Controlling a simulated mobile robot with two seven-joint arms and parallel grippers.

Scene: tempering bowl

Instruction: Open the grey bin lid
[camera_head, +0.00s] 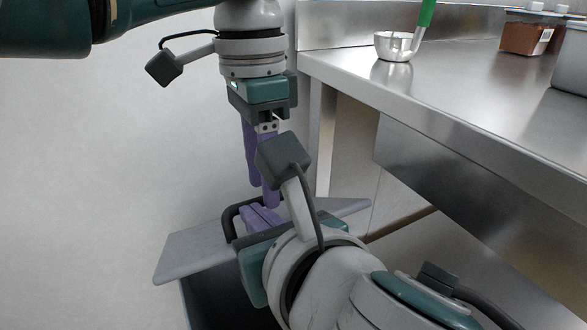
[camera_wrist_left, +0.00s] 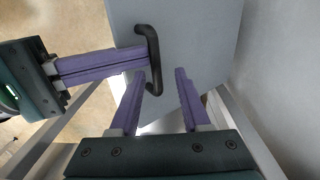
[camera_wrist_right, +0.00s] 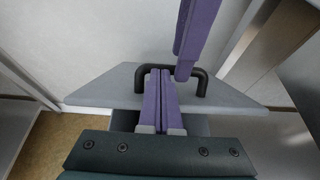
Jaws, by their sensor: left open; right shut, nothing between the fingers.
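The grey bin lid (camera_head: 190,255) is a flat grey plate low beside the counter, above a dark bin body (camera_head: 225,300). It has a black loop handle (camera_head: 232,212), also seen in the left wrist view (camera_wrist_left: 154,60) and the right wrist view (camera_wrist_right: 202,82). My right gripper (camera_wrist_right: 160,72) is shut and empty. Its purple fingertips overlap the handle's bar in view; I cannot tell whether they touch it. My left gripper (camera_wrist_left: 160,72) points down from above, open, its fingers apart just over the handle's area with nothing between them. My right arm hides much of the lid in the head view.
A steel counter (camera_head: 450,80) stands at the right with its edge close to both arms. A white wall (camera_head: 110,150) lies left.

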